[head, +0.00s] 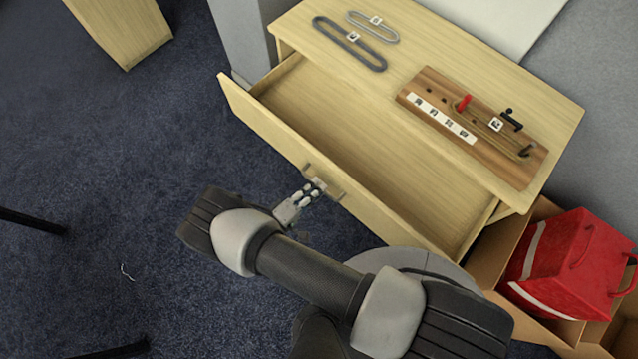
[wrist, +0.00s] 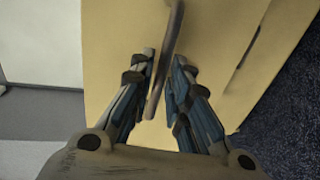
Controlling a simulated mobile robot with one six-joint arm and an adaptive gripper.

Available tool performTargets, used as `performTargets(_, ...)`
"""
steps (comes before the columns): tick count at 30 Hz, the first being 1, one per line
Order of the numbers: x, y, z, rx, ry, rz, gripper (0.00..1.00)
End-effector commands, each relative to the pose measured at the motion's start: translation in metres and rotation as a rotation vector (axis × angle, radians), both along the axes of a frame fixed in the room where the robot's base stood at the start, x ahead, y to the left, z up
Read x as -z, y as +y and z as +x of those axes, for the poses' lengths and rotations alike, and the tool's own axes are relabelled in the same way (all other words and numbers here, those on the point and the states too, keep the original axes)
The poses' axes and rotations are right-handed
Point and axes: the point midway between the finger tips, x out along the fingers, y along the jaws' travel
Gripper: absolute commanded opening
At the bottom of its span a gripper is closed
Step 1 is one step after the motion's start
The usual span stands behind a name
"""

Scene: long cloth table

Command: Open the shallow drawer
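The light wood drawer (head: 330,120) is pulled well out of the table unit, and its empty inside shows in the head view. Its front panel (head: 265,122) carries a bar handle (head: 335,188), which also shows in the wrist view as a slim tilted bar (wrist: 172,45). My gripper (head: 316,188) is at this handle. In the wrist view its two fingers (wrist: 164,65) stand on either side of the bar, partly apart, with small gaps visible. The head view shows the fingers only small, partly over the handle.
On the unit's top (head: 420,50) lie two looped grey pieces (head: 350,43) and a wooden board (head: 475,125) with hooks. A red bag (head: 570,265) sits in a cardboard box (head: 515,240) at the right.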

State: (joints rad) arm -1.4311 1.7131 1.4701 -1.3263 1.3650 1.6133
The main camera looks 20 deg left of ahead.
Motion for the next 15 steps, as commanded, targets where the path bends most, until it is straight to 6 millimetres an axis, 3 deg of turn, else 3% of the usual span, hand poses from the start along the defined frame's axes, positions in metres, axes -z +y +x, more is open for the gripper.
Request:
performTargets(9, -0.013, 0.028, -0.062, -0.007, 0.0, 0.003, 0.16)
performTargets(15, -0.018, 0.036, -0.084, -0.004, -0.001, 0.0, 0.16)
